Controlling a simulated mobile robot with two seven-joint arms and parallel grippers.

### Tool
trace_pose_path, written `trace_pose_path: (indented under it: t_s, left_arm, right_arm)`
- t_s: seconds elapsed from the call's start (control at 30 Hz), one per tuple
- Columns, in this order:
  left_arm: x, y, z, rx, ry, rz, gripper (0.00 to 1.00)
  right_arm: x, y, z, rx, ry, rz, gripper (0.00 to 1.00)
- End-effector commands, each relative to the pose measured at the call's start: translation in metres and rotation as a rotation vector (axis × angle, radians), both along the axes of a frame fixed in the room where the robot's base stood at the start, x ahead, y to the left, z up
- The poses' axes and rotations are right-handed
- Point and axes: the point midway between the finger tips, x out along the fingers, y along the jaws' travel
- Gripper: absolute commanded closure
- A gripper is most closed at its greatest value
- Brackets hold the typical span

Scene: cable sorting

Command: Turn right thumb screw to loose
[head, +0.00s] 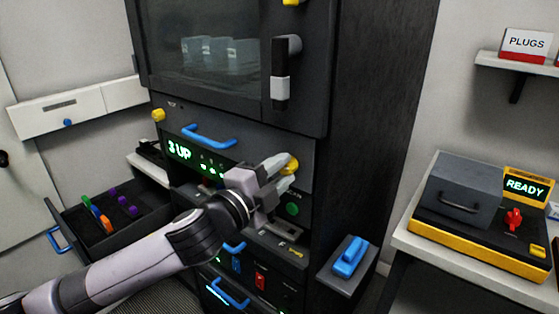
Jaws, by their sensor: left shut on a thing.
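The right thumb screw (291,164) is a yellow knob on the right side of the dark drawer unit with the blue handle (209,136). My left gripper (284,172) is shut on this knob, with its fingers on either side of it. The fingers partly hide the knob, so its turn angle cannot be told. Another yellow thumb screw (158,115) sits at the left end of the same unit and is untouched. My right gripper is not in view.
An open drawer (75,215) with coloured pieces juts out at left. A blue-handled block (349,257) stands on a small shelf at lower right. A yellow-black device (480,235) reading "READY" sits on the right bench. A cabinet door handle (281,75) protrudes above my gripper.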

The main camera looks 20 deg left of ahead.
Motion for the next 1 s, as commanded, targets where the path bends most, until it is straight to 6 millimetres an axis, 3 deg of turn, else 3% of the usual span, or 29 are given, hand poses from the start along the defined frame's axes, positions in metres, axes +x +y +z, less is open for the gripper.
trace_pose_path:
  t_s: [0.1,0.5,1.0]
  left_arm:
    - [0.000,0.001,0.002,0.102,-0.032,0.001,0.98]
    - [0.000,0.001,0.000,0.342,-0.121,0.001,0.98]
    - [0.000,0.001,-0.001,0.417,-0.151,0.001,0.98]
  right_arm:
    - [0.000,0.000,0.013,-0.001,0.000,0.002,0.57]
    - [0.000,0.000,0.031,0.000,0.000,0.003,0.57]
    - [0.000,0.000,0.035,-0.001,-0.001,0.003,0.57]
